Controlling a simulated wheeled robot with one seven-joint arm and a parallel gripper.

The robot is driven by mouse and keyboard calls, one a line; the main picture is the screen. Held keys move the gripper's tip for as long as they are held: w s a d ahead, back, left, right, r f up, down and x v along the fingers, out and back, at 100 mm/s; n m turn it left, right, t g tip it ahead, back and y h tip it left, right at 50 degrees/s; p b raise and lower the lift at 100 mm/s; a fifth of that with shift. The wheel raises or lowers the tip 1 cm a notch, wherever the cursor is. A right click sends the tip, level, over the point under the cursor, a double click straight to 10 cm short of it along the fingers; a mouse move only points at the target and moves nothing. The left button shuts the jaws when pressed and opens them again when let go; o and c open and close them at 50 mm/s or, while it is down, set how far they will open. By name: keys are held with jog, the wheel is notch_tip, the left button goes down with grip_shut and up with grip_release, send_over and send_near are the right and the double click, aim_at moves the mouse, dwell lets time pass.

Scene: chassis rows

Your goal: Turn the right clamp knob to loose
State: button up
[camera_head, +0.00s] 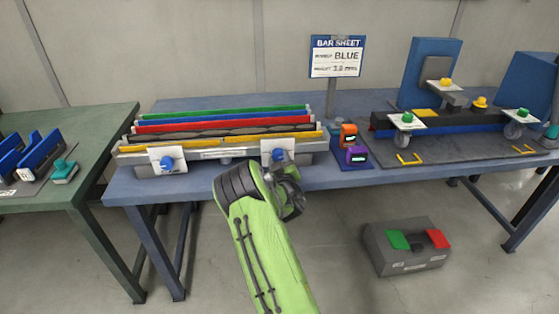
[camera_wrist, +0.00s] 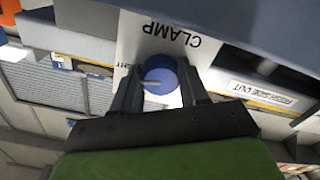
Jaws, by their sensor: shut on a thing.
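The right clamp knob (camera_wrist: 160,72) is a round blue knob on a white plate (camera_wrist: 140,25) marked CLAMP, upside down in the wrist view. A pale line crosses its face, roughly sideways in that view. My gripper (camera_wrist: 160,82) is shut on the knob, one dark finger on each side. In the head view the right knob (camera_head: 278,155) sits at the right front of the bar rack (camera_head: 225,154), and my gripper (camera_head: 288,172) is in front of it, partly hiding its plate. The left clamp knob (camera_head: 167,162) is at the rack's left front, apart from my gripper.
Green, blue, red, black and yellow bars lie along the rack. An orange device (camera_head: 348,134) and a purple device (camera_head: 356,155) stand just right of my gripper. A grey box (camera_head: 405,248) lies on the floor.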

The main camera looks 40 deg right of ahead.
jog(key=n, duration=0.4)
jog(key=shift+n+p, duration=0.3)
jog(key=shift+p, duration=0.05)
jog(key=n, duration=0.3)
jog(key=shift+s+r+n+p, duration=0.1)
jog(key=shift+n+p, duration=0.3)
jog(key=n+p, duration=0.1)
jog(key=n, duration=0.3)
jog(key=shift+r, duration=0.1)
jog(key=n+p, duration=0.1)
jog(key=n, duration=0.3)
jog(key=n+p, duration=0.1)
jog(key=n, duration=0.3)
jog(key=shift+r+n+p, duration=0.1)
jog(key=shift+n+p, duration=0.2)
jog(key=shift+p, duration=0.05)
jog(key=n+p, duration=0.1)
jog(key=n, duration=0.2)
jog(key=shift+n+p, duration=0.3)
jog(key=shift+p, duration=0.1)
jog(key=n+p, duration=0.2)
jog(key=n, duration=0.2)
jog(key=shift+a+r, duration=0.1)
jog(key=shift+n+p, duration=1.1)
jog(key=shift+n, duration=0.7)
